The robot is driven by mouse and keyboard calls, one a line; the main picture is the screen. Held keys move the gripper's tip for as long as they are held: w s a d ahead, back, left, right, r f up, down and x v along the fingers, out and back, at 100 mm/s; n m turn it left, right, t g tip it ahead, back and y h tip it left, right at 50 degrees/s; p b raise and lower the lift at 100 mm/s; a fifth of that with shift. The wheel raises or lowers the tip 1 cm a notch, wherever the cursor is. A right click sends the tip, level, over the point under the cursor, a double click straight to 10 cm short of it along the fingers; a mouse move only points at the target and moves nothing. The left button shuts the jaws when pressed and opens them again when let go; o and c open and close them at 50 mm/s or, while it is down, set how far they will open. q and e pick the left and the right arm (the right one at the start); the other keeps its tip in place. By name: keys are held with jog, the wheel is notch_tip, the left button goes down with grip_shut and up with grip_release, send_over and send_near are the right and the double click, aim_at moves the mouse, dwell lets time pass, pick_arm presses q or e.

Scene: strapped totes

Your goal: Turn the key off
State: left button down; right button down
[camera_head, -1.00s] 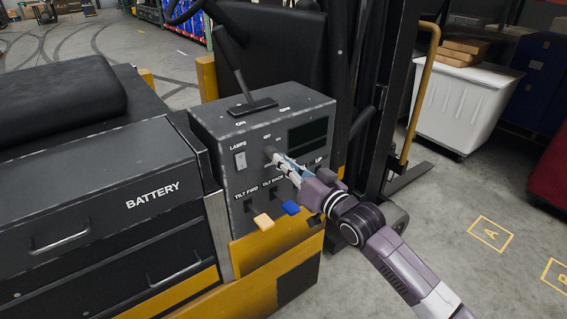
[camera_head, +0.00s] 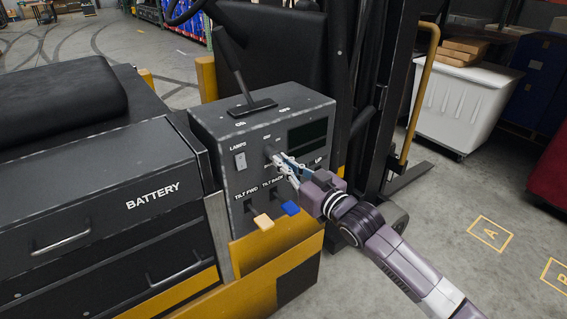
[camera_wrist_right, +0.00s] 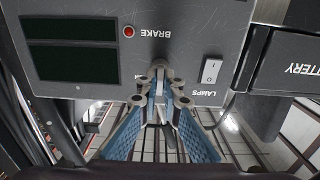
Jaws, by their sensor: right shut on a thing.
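The forklift's grey control box (camera_head: 214,120) stands left of my right arm. Its key switch (camera_head: 269,151) is a small round fitting on the front face, right of the lamps switch. My right gripper (camera_head: 281,164) is at this switch, its fingertips shut on the key. In the wrist view the right gripper (camera_wrist_right: 163,97) points at the panel, and the key (camera_wrist_right: 159,68) shows only as a small grey part between and beyond the fingertips. The fingers hide most of the key, so its exact angle is hard to tell. My left gripper is not in view.
The lamps rocker switch (camera_head: 240,160) is close on the left. A black lever (camera_head: 231,65) rises from the box top. A red brake light (camera_wrist_right: 129,31) shows in the wrist view.

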jog(key=c, duration=2.1)
grip_release()
jog(key=shift+s+d, duration=0.1)
jog(key=v, duration=1.1)
jog(key=shift+s+d, duration=0.2)
jog(key=shift+s, duration=0.1)
jog(key=shift+f, duration=0.1)
